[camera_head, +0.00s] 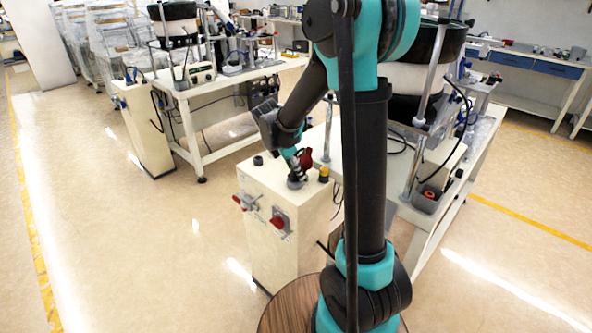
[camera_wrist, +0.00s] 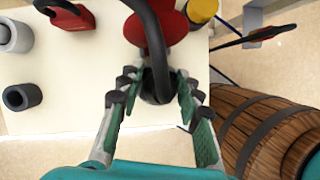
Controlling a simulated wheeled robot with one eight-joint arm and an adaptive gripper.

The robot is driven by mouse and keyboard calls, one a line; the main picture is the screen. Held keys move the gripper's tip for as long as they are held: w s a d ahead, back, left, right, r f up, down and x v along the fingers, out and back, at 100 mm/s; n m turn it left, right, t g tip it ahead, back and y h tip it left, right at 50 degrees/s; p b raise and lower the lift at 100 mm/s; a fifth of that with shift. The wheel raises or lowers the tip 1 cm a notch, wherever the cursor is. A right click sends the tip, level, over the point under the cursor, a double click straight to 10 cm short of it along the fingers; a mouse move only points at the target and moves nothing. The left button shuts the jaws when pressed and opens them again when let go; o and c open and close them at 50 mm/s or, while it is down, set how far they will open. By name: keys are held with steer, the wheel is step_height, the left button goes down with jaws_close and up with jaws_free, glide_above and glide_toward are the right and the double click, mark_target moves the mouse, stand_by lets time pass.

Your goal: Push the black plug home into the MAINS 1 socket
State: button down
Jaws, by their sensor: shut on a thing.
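The black plug (camera_wrist: 158,90) is between the fingers of my gripper (camera_wrist: 155,84) in the wrist view. My gripper is shut on it, with the green finger pads on both sides. A thick black cable curves over it. The plug is over the pale cabinet top (camera_wrist: 75,75), in front of a red part (camera_wrist: 150,30). The socket mouth under the plug is hidden, and I cannot tell how deep the plug sits. No MAINS 1 lettering is legible. In the head view my gripper (camera_head: 296,172) is low at the top of the cabinet (camera_head: 262,185).
A dark hollow cylinder (camera_wrist: 20,97), a grey-white cylinder (camera_wrist: 14,36) and a red fitting (camera_wrist: 66,18) stand to the left. A yellow-topped post (camera_wrist: 202,9) is just right of the red part. Red switches (camera_head: 280,221) are on the cabinet front. Open floor lies left.

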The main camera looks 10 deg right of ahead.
steer(key=shift+f, duration=0.1)
steer(key=c, duration=1)
jaws_free()
steer(key=shift+o, duration=0.5)
steer(key=shift+o, duration=0.7)
steer(key=shift+v, duration=3.6)
steer(key=shift+w+d, duration=0.1)
steer(key=shift+d, duration=0.1)
